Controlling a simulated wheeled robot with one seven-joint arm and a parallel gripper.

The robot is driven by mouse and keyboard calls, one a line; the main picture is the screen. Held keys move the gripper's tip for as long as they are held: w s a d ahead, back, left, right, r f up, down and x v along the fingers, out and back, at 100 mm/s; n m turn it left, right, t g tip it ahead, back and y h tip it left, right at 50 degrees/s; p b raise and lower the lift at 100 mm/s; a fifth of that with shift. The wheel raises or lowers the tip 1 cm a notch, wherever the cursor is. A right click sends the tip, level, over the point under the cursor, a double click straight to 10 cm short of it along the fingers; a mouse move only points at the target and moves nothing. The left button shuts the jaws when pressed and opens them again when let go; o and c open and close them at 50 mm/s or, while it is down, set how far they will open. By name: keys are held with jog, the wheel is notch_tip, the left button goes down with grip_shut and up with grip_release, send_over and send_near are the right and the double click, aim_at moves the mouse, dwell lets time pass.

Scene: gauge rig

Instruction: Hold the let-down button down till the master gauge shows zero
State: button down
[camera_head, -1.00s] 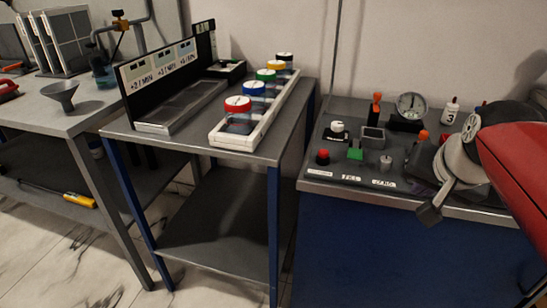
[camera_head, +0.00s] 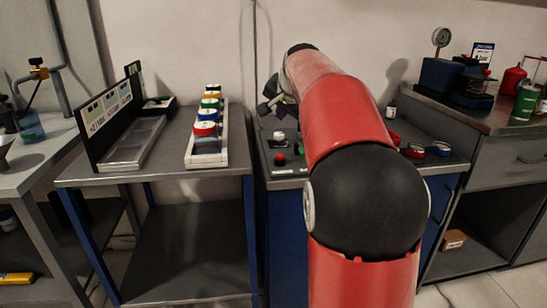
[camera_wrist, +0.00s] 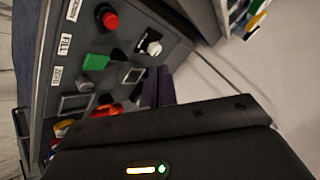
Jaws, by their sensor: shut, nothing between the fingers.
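The red button (camera_head: 280,160) sits at the front of the panel (camera_head: 285,172) on the blue-framed bench. It also shows in the wrist view (camera_wrist: 110,18), near a label too cut off to read. A green square (camera_wrist: 96,62) near the word FILL and a grey square (camera_wrist: 76,103) near ZERO are further along. My gripper (camera_head: 266,100) is shut and empty, above the back left of the panel, apart from the red button. Its dark fingers (camera_wrist: 157,78) show in the wrist view. A dial gauge (camera_head: 441,37) stands on the right bench; its reading is too small to tell. My arm hides much of the panel.
A white knob (camera_head: 279,136) stands behind the red button. A white rack (camera_head: 207,160) with several coloured-lid jars is on the left table. Red and blue-rimmed round items (camera_head: 441,149) lie right of my arm. A blue device (camera_head: 456,82) stands on the right bench.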

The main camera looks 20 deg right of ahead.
aim_at(280, 157)
jog(key=shift+f, duration=0.1)
notch_tip(280, 157, down, 9)
jog(key=b, duration=0.7)
jog(key=shift+r, duration=0.2)
dwell(1.6)
jog(key=shift+f, duration=0.4)
jog(key=shift+f+b, duration=0.6)
jog(key=shift+b, duration=0.05)
dwell(0.5)
dwell(2.9)
jog(key=shift+r+p, duration=0.95)
jog(key=shift+r, duration=0.05)
